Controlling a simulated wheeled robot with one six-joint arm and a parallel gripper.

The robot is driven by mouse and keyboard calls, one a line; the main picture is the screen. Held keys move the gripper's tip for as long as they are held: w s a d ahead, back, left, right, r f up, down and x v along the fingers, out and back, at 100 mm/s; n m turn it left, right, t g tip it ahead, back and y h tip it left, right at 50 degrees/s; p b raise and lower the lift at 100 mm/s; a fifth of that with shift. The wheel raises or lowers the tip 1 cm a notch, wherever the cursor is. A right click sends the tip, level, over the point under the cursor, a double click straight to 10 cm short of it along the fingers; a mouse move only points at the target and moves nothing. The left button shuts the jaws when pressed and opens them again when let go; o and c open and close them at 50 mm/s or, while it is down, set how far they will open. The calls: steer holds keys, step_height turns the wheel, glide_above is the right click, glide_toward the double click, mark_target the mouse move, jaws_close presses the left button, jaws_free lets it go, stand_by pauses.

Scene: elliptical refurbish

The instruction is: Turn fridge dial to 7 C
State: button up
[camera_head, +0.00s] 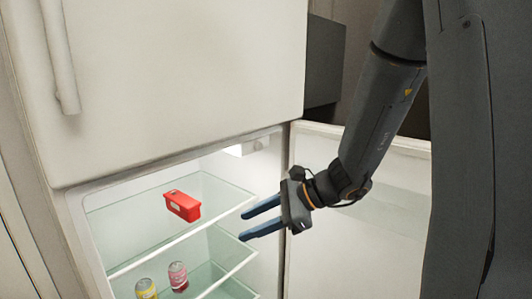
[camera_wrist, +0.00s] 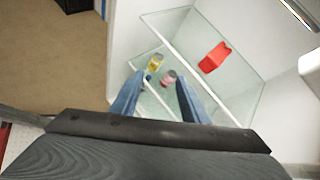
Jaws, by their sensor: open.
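The open fridge compartment (camera_head: 72,215) is in the head view, its door (camera_head: 390,225) swung out to the right. A small white housing (camera_head: 250,147) sits under its ceiling at the upper right, with a small round shape on it that may be the dial; no numbers or pointer can be read. A white block (camera_wrist: 311,68) at the right edge of the wrist view may be the same housing. My gripper (camera_head: 242,226) is open and empty, below the housing and apart from it, with its blue fingers pointing left into the compartment. Both fingers also show in the wrist view (camera_wrist: 159,80).
A red container (camera_head: 183,205) stands on the upper glass shelf (camera_head: 125,237). A yellow can (camera_head: 146,289) and a pink can (camera_head: 178,276) stand on the shelf below. The shut upper door (camera_head: 180,80) is above. Brown floor (camera_wrist: 50,60) shows at left in the wrist view.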

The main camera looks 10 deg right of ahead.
steer(key=w+d+r+m+t+y, duration=0.1)
steer(key=w+d+r+m+t, duration=0.4)
steer(key=w, duration=0.4)
steer(key=m+t+h, duration=0.2)
steer(key=m+t, duration=0.4)
glide_toward(260, 147)
steer(key=p+x, duration=0.1)
steer(key=x, duration=0.6)
steer(key=shift+w+a, duration=0.1)
steer(key=shift+w, duration=0.2)
steer(key=c, duration=1)
jaws_close()
